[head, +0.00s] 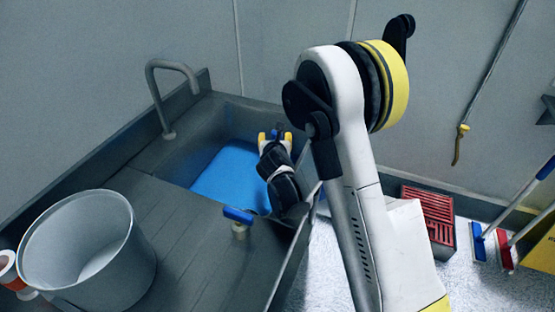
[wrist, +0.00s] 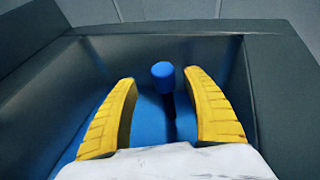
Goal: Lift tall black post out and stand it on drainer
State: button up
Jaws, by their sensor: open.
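The tall black post (wrist: 169,104) has a blue round cap and stands in the sink basin, its lower end down by the blue bottom. In the wrist view it lies between the two yellow fingers of my gripper (wrist: 160,78), with gaps on both sides. My gripper (head: 275,134) is open and holds nothing; in the head view it is low over the basin. The post's blue cap (head: 275,132) just shows there, its shaft mostly hidden. The grey drainer (head: 155,222) is the flat surface left of and in front of the basin.
A grey bucket (head: 85,245) stands on the drainer at left, a white and orange item beside it. A blue-topped piece (head: 238,216) stands near the drainer's right edge. A tap (head: 165,95) rises behind the basin. The drainer's middle is clear.

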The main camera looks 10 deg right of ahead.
jog(key=b+x, duration=0.1)
jog(key=x, duration=0.1)
jog(key=b+x, duration=0.1)
jog(key=x, duration=0.2)
jog(key=shift+d+f+b, duration=0.2)
jog(key=shift+d+b, duration=0.1)
jog(key=shift+r, duration=0.1)
grip_shut()
